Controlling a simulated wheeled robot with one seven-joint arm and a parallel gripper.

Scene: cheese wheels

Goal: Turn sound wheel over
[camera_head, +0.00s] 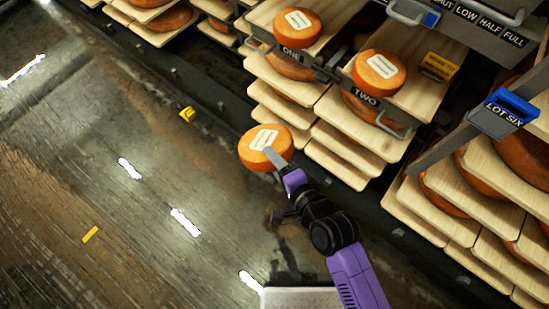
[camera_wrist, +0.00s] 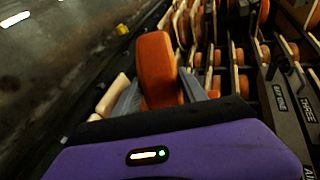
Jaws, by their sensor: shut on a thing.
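An orange cheese wheel (camera_head: 257,158) with a white label on its upper face is held out in front of the shelves. My gripper (camera_head: 277,158) is shut on this wheel at its lower right edge. In the wrist view the wheel (camera_wrist: 156,65) stands between the two grey fingers of my gripper (camera_wrist: 157,95). The wheel is clear of the boards in the head view. Two more labelled wheels sit on the top boards, one by the sign ONE (camera_head: 298,26) and one by the sign TWO (camera_head: 379,70). The held wheel's underside is hidden.
Stacked wooden boards (camera_head: 339,165) with more wheels fill the racks at the right. A blue-topped LOT SIX sign (camera_head: 505,110) stands on the right rack. A yellow tag (camera_head: 440,67) lies near wheel TWO. The dark floor (camera_head: 110,210) at left is mostly open.

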